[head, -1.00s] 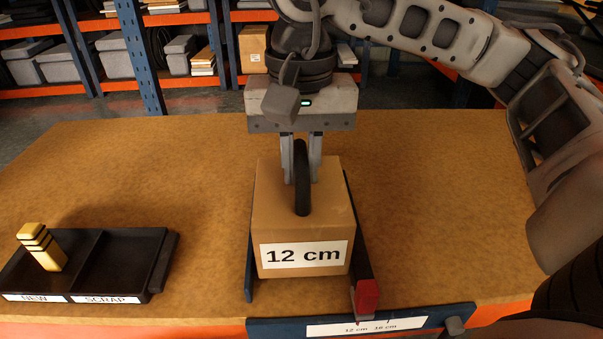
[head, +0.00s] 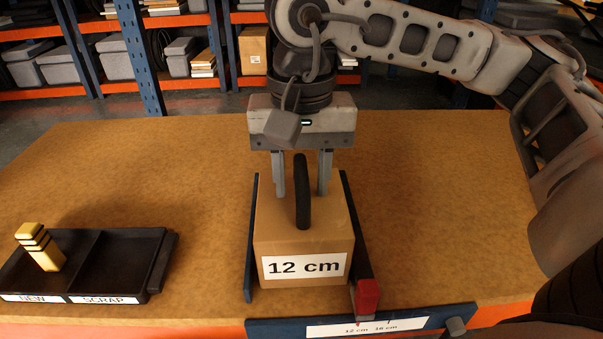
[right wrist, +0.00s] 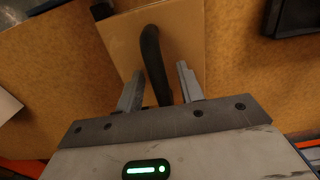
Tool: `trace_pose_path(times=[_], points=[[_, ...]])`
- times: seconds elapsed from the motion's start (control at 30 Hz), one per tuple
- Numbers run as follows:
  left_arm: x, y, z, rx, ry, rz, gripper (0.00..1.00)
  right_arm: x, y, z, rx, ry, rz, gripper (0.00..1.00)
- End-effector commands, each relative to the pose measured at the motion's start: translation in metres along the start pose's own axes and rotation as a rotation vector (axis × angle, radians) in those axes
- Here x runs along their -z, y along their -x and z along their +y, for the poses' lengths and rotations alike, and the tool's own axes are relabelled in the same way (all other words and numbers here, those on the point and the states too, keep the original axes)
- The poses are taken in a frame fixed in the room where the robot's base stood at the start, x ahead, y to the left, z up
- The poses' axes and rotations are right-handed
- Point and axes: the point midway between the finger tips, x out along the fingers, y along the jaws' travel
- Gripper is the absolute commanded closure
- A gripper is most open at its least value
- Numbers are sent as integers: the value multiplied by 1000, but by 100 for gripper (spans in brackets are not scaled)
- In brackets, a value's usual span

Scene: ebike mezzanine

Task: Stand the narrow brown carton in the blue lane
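The narrow brown carton (head: 303,246), labelled "12 cm", stands upright between the side rails of the blue lane (head: 250,270). A black strap handle (head: 302,192) arches over its top. My right gripper (head: 301,193) is open above the carton, with one finger on each side of the handle and gaps between fingers and handle. In the right wrist view the open gripper (right wrist: 160,88) shows the handle (right wrist: 153,62) between its fingers and the carton top (right wrist: 184,30) beyond. My left gripper is not in view.
A black tray (head: 120,270) with "NEW" and "SCRAP" compartments sits at the left. A yellow-and-black striped block (head: 40,247) is in its NEW part. A red-ended rail (head: 366,295) runs along the carton's right. The table behind is clear.

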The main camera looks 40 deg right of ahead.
Motion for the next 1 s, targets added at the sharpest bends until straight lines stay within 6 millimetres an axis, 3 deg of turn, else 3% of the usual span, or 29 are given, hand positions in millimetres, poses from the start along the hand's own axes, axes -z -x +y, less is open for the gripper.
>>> trace_pose_path(times=[0.17, 0.67, 1.0], points=[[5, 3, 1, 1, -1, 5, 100, 0, 12, -1, 2, 0, 2, 62], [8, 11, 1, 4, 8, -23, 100, 0, 113, 0, 1, 1, 3, 62], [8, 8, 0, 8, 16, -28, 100, 0, 123, 0, 0, 1, 0, 62]])
